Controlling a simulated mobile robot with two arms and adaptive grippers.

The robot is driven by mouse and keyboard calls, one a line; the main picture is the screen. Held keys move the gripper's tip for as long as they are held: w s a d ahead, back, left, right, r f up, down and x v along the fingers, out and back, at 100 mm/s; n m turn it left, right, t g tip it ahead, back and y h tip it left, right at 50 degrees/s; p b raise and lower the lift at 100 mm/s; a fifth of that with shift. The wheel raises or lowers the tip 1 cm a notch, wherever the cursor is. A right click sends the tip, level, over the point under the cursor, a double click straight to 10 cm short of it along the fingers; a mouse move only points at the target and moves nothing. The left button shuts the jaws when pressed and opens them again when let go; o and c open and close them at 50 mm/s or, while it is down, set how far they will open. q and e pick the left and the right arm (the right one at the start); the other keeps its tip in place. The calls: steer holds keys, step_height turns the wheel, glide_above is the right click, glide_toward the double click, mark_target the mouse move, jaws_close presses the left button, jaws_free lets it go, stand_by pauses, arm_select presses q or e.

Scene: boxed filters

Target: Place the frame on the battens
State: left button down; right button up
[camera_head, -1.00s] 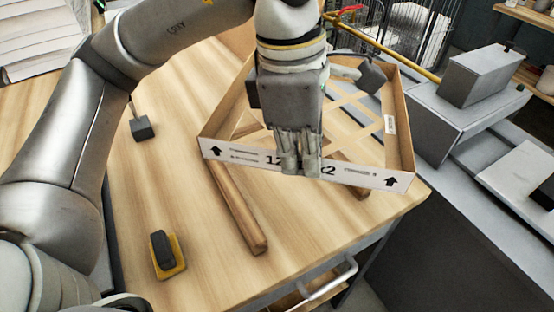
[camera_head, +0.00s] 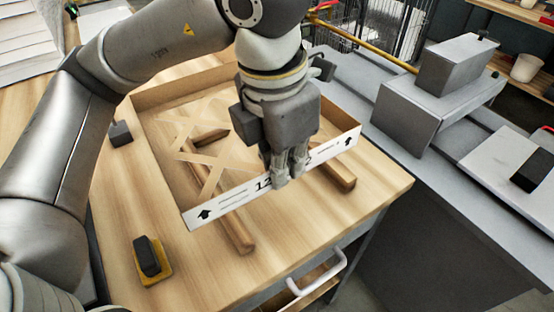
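The frame is a shallow cardboard rectangle with lattice strips inside; its white front wall (camera_head: 235,199) carries black arrows and print. It sits turned, its left front corner nearest me. My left gripper (camera_head: 288,172) is shut on this front wall, right of its middle. Two brown wooden battens lie on the table: the left batten (camera_head: 238,234) and the right batten (camera_head: 338,177) stick out under the front wall. Another stretch of batten (camera_head: 209,139) shows through the lattice. I cannot tell whether the frame touches the battens. My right gripper is not in view.
A black block on a yellow base (camera_head: 148,260) stands at the table's front left. A dark block (camera_head: 120,133) stands close to the frame's left side. Grey metal boxes (camera_head: 430,105) stand on the right bench.

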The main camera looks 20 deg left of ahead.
arm_select(q)
steer(key=w, duration=0.1)
steer(key=w+a+f, duration=0.1)
steer(key=w+f+p, duration=0.1)
steer(key=w, duration=0.1)
steer(key=shift+a, duration=0.35)
steer(key=w+f, duration=0.1)
steer(key=f, duration=0.1)
steer(key=w+a+f+p, duration=0.1)
steer(key=f, duration=0.2)
steer(key=w+f+p, duration=0.1)
steer(key=w+f, duration=0.1)
steer(key=f, duration=0.1)
steer(key=shift+w+a, duration=0.1)
steer(key=shift+a, duration=0.1)
steer(key=shift+f, duration=0.3)
steer(key=shift+f, duration=0.2)
steer(key=c, duration=1.6)
jaws_free()
steer(key=shift+c, duration=0.2)
steer(key=shift+r, duration=0.1)
